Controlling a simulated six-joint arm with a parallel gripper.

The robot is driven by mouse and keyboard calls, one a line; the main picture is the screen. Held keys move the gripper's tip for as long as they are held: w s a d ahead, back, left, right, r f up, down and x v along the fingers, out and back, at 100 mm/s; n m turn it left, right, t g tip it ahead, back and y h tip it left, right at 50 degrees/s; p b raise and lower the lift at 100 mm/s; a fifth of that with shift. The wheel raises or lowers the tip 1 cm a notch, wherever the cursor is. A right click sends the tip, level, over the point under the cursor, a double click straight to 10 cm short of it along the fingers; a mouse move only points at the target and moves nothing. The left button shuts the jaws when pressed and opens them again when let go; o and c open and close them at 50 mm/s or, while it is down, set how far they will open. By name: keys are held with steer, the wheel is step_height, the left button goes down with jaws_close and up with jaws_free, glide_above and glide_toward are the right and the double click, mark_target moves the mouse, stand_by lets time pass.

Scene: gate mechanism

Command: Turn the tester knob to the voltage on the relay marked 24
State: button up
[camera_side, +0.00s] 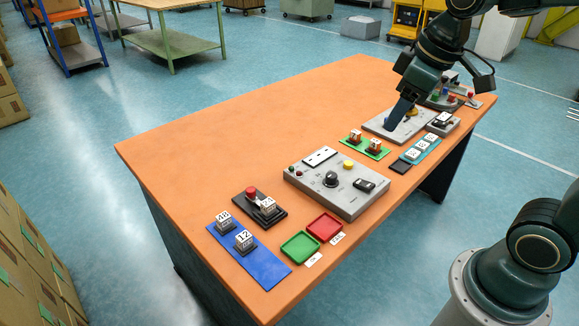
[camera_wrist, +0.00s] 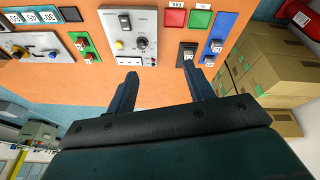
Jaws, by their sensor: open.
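The grey tester box (camera_side: 310,187) sits mid-table with a black knob (camera_side: 331,179), a yellow button and a dark switch. The knob (camera_wrist: 142,42) also shows in the wrist view, with dial marks too small to read. A relay (camera_side: 267,205) stands on a black socket base with a red button; its marking is unreadable. Two relays stand on the blue mat (camera_side: 262,268); the nearer reads 12. Two more stand on the green mat (camera_side: 350,147). I cannot tell which relay reads 24. My gripper (camera_wrist: 160,70) is open and empty, apart from the knob.
A green tray (camera_side: 300,247) and a red tray (camera_side: 324,227) lie at the front edge. Behind the tester are a second grey panel (camera_side: 376,124) and a teal strip (camera_side: 429,146) of labelled blocks. The table's left half (camera_side: 200,150) is clear.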

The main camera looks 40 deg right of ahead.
steer(key=w+d+f+n+g, duration=0.1)
steer(key=w+d+f+n, duration=0.15)
steer(key=w, duration=0.35)
steer(key=w+d+f+n+g, duration=0.1)
steer(key=w+f, duration=0.2)
steer(key=w, duration=0.2)
steer(key=n+g, duration=0.2)
steer(key=n, duration=0.1)
glide_above(332, 174)
step_height(332, 174, down, 10)
steer(key=shift+a+f+m, duration=0.1)
steer(key=shift+m, duration=0.15)
step_height(332, 174, down, 14)
steer(key=shift+r, duration=0.15)
steer(key=c, duration=1)
steer(key=shift+o, duration=0.2)
